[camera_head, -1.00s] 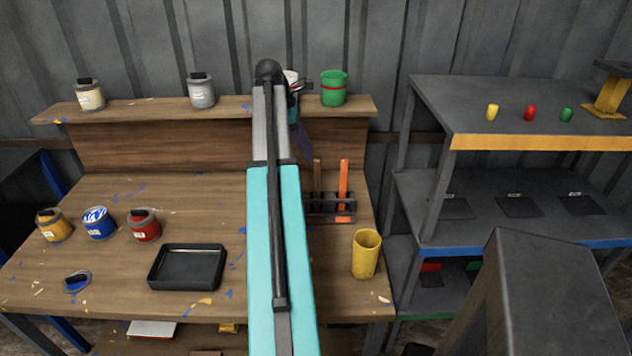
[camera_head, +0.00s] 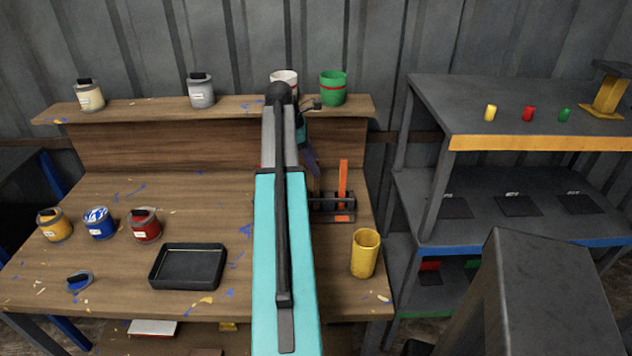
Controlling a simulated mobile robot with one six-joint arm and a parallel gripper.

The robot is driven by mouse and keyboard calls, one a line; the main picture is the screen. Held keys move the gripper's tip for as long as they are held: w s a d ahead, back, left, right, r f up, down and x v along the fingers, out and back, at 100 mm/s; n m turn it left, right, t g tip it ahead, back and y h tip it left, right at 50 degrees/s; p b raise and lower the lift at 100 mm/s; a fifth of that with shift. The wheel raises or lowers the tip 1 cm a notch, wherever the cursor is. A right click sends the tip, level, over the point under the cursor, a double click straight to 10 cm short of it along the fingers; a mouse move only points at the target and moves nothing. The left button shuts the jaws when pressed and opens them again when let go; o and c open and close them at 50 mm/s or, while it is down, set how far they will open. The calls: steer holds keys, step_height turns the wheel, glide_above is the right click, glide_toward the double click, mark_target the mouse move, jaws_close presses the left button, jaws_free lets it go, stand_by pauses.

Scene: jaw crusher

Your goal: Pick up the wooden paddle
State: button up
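A dark rack (camera_head: 335,213) stands on the workbench, right of my arm. An upright orange handle (camera_head: 343,180) is in it. The brown wooden stick beside the orange handle, which looks like the wooden paddle, is now almost wholly hidden behind my gripper. My gripper (camera_head: 314,172) points down just left of the orange handle, over the brown stick's place. It is small, dark and partly covered by my arm, so I cannot tell whether its fingers are open or touch the stick.
A yellow cup (camera_head: 365,254) stands in front of the rack. A black tray (camera_head: 187,267) and several paint cans lie left of my arm. A green bucket (camera_head: 333,88) and a white can (camera_head: 284,78) stand on the back ledge. A grey shelf (camera_head: 520,185) is at the right.

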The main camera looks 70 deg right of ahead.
mark_target(316, 186)
steer(key=shift+p+x, duration=0.75)
steer(key=shift+x, duration=1.7)
steer(key=shift+a, duration=0.1)
jaws_close()
